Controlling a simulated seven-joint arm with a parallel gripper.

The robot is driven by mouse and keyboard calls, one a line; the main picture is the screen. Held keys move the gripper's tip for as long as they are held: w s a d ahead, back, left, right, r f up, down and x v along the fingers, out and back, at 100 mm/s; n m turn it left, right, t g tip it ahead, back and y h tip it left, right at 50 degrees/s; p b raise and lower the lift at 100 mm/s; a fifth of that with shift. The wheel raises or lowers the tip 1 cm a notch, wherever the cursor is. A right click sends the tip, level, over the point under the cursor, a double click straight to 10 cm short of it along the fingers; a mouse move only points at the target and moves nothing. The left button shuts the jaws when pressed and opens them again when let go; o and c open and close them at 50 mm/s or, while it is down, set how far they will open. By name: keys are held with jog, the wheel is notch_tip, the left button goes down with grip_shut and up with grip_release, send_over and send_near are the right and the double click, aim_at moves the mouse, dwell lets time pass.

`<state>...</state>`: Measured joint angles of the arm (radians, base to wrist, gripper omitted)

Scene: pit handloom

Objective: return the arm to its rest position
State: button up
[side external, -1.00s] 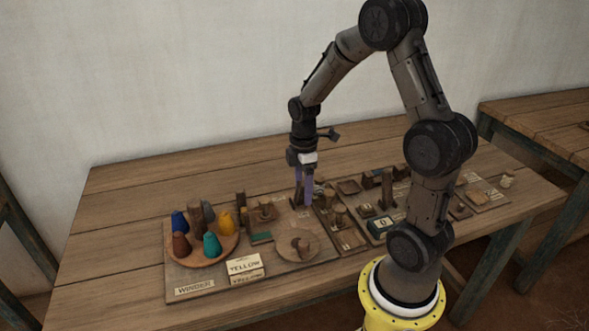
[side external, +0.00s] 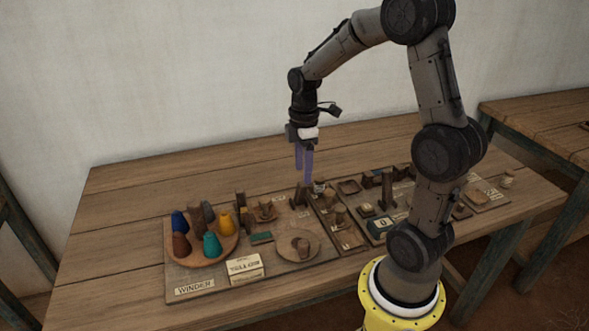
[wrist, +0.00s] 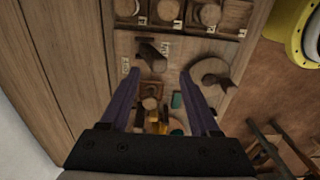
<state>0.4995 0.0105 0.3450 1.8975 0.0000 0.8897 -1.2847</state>
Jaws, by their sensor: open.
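My gripper (side external: 304,158) is in the side external view, pointing down above the middle of the work boards. Its two purple fingers are apart and nothing is between them. In the wrist view my gripper (wrist: 160,80) also shows its fingers spread, with the boards below. The fingertips are clear of the wooden posts under them. My arm is raised and bent over from its base at the right of the side external view.
The winder board (side external: 185,292) holds a round tray (side external: 174,258) of coloured cones, a yellow-cream label block (side external: 244,268) and a round disc (side external: 298,256). Upright posts (side external: 301,196) stand below my gripper. More small parts lie right. The table's back (side external: 180,170) is clear.

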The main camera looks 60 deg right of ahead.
jog(key=shift+w+a, duration=0.1)
jog(key=shift+a, duration=0.05)
jog(key=s+a+r+t, duration=0.4)
jog(key=a+r, duration=0.7)
jog(key=r, duration=0.1)
jog(key=s+a+f+m+t, duration=0.1)
jog(key=s+a+m, duration=0.3)
jog(key=s+m, duration=0.5)
jog(key=shift+s+a+f+t, duration=0.15)
jog(key=shift+a+f+t, duration=0.15)
jog(key=shift+a, duration=0.1)
